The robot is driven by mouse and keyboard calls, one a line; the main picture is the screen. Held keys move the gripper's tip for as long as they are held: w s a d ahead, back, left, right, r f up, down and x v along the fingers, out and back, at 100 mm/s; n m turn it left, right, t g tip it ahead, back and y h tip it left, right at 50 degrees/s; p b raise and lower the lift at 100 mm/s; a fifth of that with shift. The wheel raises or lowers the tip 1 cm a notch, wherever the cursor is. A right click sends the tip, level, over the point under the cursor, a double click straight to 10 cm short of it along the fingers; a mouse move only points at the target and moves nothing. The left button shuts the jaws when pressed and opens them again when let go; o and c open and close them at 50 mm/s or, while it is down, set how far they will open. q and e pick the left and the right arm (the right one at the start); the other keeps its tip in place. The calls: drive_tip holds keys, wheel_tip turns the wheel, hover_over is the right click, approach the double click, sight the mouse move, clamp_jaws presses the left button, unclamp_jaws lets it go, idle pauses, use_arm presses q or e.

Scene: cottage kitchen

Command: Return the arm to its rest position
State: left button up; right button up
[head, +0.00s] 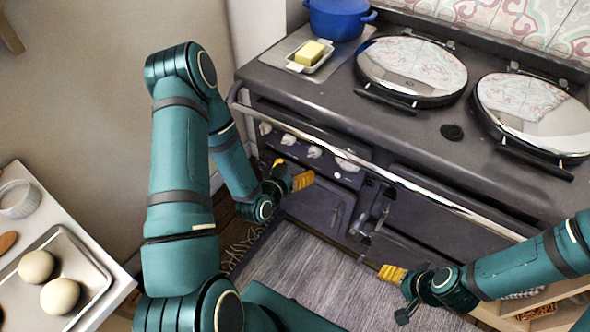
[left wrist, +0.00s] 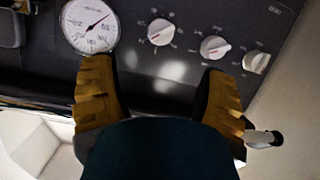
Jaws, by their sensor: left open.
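My left arm (head: 180,160) reaches in from the left and bends down in front of the dark range cooker. My left gripper (head: 291,172) is near the cooker's knob panel, below the long rail. In the left wrist view the two yellow fingers of my left gripper (left wrist: 158,105) stand wide apart with nothing between them. Beyond them are a round gauge (left wrist: 90,24) and several white knobs (left wrist: 161,32). My right gripper (head: 396,294) hangs low at the right, in front of the cooker's lower doors; its jaw opening is unclear.
The range cooker's rail (head: 400,180) runs along its front edge. On top are a blue pot (head: 338,20), a butter dish (head: 322,66) with butter, and two round lids (head: 411,68). A counter with a tray (head: 90,268) of dough balls stands at lower left.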

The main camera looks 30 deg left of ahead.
idle(0.5)
use_arm(q)
drive_tip(key=s+d+f+n+g+h, duration=0.1)
drive_tip(key=s+d+f+g+h, duration=0.2)
drive_tip(key=s+d+g, duration=0.9)
drive_tip(key=s+d+f, duration=0.3)
drive_tip(key=d, duration=0.2)
drive_tip(key=shift+g, duration=0.3)
